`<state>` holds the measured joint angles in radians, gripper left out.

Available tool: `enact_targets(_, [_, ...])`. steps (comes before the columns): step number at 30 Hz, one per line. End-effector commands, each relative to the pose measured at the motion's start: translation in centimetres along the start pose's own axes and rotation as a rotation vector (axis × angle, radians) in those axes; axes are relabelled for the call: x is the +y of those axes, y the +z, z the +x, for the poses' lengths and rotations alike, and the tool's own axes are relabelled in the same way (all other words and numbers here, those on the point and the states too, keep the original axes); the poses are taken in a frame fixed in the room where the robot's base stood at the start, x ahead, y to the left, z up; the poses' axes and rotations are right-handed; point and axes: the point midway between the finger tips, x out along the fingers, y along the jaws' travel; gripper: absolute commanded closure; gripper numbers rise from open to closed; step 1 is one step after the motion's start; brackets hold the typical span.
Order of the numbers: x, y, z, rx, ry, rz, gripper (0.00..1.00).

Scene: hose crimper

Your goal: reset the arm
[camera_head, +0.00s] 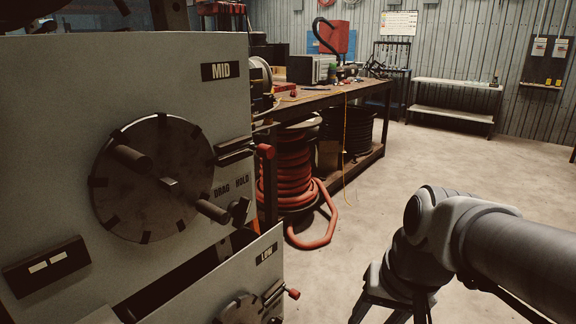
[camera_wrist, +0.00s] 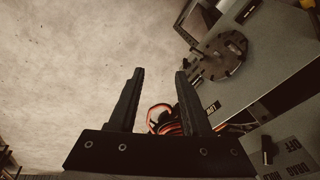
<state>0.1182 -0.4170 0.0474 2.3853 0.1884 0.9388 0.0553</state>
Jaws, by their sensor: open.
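My gripper (camera_wrist: 158,85) is open and empty in the wrist view, its two dark fingers apart over bare floor. In the head view my arm comes in from the right, and my gripper (camera_head: 385,318) hangs low at the bottom edge, partly cut off. It is to the right of the grey crimper panels, with a gap between. The upper crimper panel (camera_head: 60,110) is marked MID and carries a round dark dial (camera_head: 120,205) with two pegs. The lower panel (camera_head: 190,290) is marked LOW and has a smaller dial (camera_head: 240,308).
A lever with a red knob (camera_head: 265,151) juts from the MID panel, another (camera_head: 293,293) from the LOW one. A workbench (camera_head: 330,97) stands behind, with a coiled red hose (camera_head: 287,175) beneath. A shelf (camera_head: 455,84) stands far back. The floor between is clear.

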Motion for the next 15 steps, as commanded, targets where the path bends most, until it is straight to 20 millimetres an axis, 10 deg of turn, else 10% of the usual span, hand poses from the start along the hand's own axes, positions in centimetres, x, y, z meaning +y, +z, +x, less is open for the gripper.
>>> enact_targets(15, [1.0, 2.0, -8.3, 0.254, 0.087, -0.251, 0.51])
